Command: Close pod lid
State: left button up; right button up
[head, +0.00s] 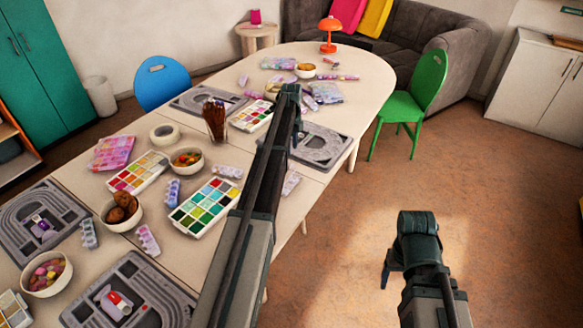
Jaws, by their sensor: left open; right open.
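Several small bead pods lie on the long cream table. One lilac pod (148,240) is near the front, another (172,191) beside the palette, a grey-green one (88,233) further left, and one (228,172) behind the palette. A pale pod (291,183) lies right of my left arm, partly hidden by it. Lid positions are too small to tell. My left gripper (295,98) is over the table's middle, apart from these pods, open, with its fingers hard to see. My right gripper (387,271) is open and empty over the floor, right of the table.
Grey bead boards (322,146) lie along the table edges. A green chair (424,88) stands right; floor there is open.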

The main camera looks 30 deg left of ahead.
aim_at(292, 164)
pick_arm(q)
notch_tip(292, 164, down, 8)
jog(key=b, duration=0.6)
jog(key=shift+b, duration=0.35)
jog(key=shift+r, duration=0.1)
jog(key=shift+c, duration=0.2)
grip_shut()
